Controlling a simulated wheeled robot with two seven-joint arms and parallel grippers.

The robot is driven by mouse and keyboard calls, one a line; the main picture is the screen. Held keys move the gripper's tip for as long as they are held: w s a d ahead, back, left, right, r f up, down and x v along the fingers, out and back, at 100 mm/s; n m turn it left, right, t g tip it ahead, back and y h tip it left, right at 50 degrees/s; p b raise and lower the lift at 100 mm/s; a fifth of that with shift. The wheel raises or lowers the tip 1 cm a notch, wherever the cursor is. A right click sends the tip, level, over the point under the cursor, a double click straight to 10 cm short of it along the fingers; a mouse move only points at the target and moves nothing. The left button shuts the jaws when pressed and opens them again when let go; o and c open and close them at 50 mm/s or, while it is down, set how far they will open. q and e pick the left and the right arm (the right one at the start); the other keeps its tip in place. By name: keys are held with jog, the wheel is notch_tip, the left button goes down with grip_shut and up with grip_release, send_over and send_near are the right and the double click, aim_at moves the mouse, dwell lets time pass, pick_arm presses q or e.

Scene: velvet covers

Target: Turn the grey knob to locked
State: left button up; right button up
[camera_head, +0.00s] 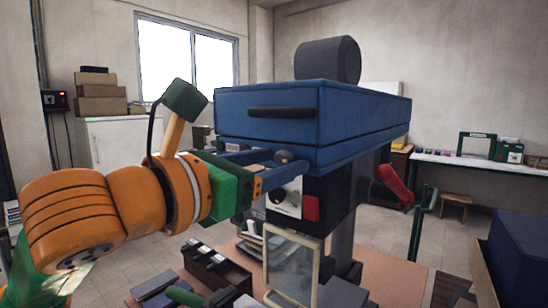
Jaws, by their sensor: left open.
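A blue machine head (300,120) stands in the middle of the view, with a dark handle bar on its front. A small dark grey round knob (284,157) shows just under its lower front edge. My left gripper (280,159), with a green body and blue fingers, reaches in from the left. Its open fingers lie at the knob, which appears between the fingertips; I cannot tell whether they touch it. Below, a white panel (290,189) carries a dark dial (281,197). No lock marking is readable. My right gripper is out of view.
A red switch (311,208) sits beside the dial. A clear framed guard (291,267) hangs below. A red-gripped lever (394,184) sticks out at right. A dark box (215,270) stands on the bench at lower left. Open floor lies behind.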

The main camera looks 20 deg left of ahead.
pick_arm(q)
jog(key=shift+s+a, duration=0.1)
jog(key=shift+s, duration=0.1)
jog(key=c, duration=0.6)
grip_shut()
jog(key=n+b, duration=0.2)
jog(key=b, duration=0.1)
jog(key=shift+f+n, duration=0.15)
jog(key=shift+n, duration=0.15)
jog(key=n+b, duration=0.3)
jog(key=n, duration=0.1)
jog(key=shift+n, duration=0.3)
jog(key=n+b, duration=0.3)
jog(key=n, duration=0.2)
jog(key=n+b, duration=0.1)
jog(key=n, duration=0.1)
jog(key=n+b, duration=0.1)
jog(key=n, duration=0.2)
jog(key=shift+r+n, duration=0.2)
jog(key=shift+n, duration=0.1)
